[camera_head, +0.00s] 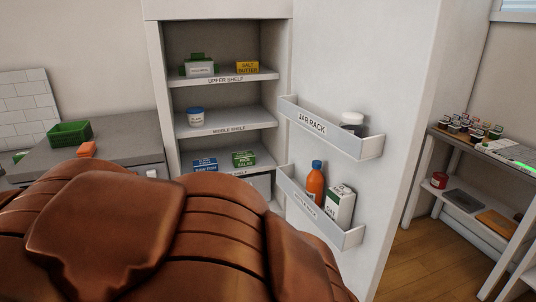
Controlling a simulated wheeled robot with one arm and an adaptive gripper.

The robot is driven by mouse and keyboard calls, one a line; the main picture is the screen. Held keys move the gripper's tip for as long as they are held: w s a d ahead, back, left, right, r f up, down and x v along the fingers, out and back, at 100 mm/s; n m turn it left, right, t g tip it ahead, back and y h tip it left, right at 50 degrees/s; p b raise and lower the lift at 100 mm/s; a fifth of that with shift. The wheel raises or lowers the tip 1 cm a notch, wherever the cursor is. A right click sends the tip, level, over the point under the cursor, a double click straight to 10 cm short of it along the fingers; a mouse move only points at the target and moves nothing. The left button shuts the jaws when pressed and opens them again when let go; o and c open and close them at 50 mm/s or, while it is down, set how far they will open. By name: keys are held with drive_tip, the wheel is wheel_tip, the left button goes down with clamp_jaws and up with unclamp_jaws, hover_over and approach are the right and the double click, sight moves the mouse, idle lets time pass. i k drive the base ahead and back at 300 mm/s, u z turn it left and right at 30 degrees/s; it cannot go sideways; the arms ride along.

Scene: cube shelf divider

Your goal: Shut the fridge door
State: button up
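The fridge (224,102) stands open in the centre, with its shelves in plain sight. Its white door (360,60) stands swung out to the right, inner side facing me. A lower rack (350,238) holds an orange bottle (315,184) and a white-and-green carton (340,205). The fridge shelves hold a white tub (196,117), a yellow butter box (247,67) and other packs. The door's outer side and handle are hidden. My gripper is not in view.
A large brown, glossy, ridged shape (110,235) fills the lower left close to the camera; I cannot tell what it is. It hides the fridge's bottom. A counter (115,143) with a green basket (70,133) is left. A side table (470,150) with jars is right, beyond wooden floor.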

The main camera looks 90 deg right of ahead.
sight(381, 61)
drive_tip(key=u, duration=0.6)
drive_tip(key=k, duration=2.9)
drive_tip(key=z, duration=2.3)
drive_tip(key=k, duration=0.8)
drive_tip(key=u, duration=1.15)
